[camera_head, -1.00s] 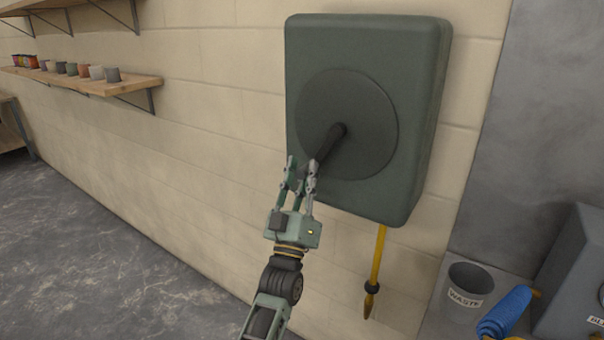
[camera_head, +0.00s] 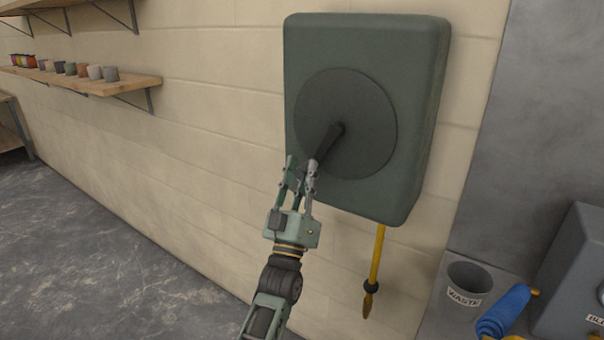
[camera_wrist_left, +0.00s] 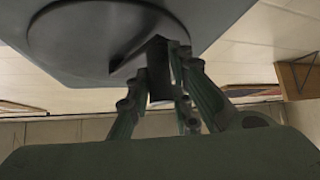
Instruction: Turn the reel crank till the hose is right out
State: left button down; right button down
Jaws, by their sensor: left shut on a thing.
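The green hose reel box (camera_head: 420,110) is fixed to the block wall, with a round dark disc (camera_head: 345,100) on its front. The black crank (camera_head: 329,145) runs from the disc's middle down and left. My left gripper (camera_head: 304,168) is shut on the crank's outer end, which its fingers partly hide. In the left wrist view the dark crank (camera_wrist_left: 158,68) stands between the fingers, below the disc (camera_wrist_left: 90,35). A short length of yellow hose (camera_head: 377,258) hangs from under the box and ends in a dark collar and pointed nozzle. My right gripper is not in view.
A grey waste tub (camera_head: 466,287), a blue roll (camera_head: 505,310) and a grey box (camera_head: 575,270) are at the lower right. A wooden shelf (camera_head: 90,82) with several small pots is on the wall at the left. The floor at the left is clear.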

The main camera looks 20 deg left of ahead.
pick_arm(q)
jog(key=shift+d+r, duration=0.25)
jog(key=shift+r, duration=0.1)
jog(key=c, duration=1.9)
grip_release()
jog(key=shift+c, duration=0.2)
jog(key=o, duration=0.4)
jog(key=shift+d, duration=0.3)
jog(key=shift+w, duration=0.1)
jog(key=shift+a+f, duration=0.1)
jog(key=shift+a, duration=0.05)
jog(key=shift+f, duration=0.2)
jog(key=v, duration=1.2)
jog(key=shift+r, duration=0.1)
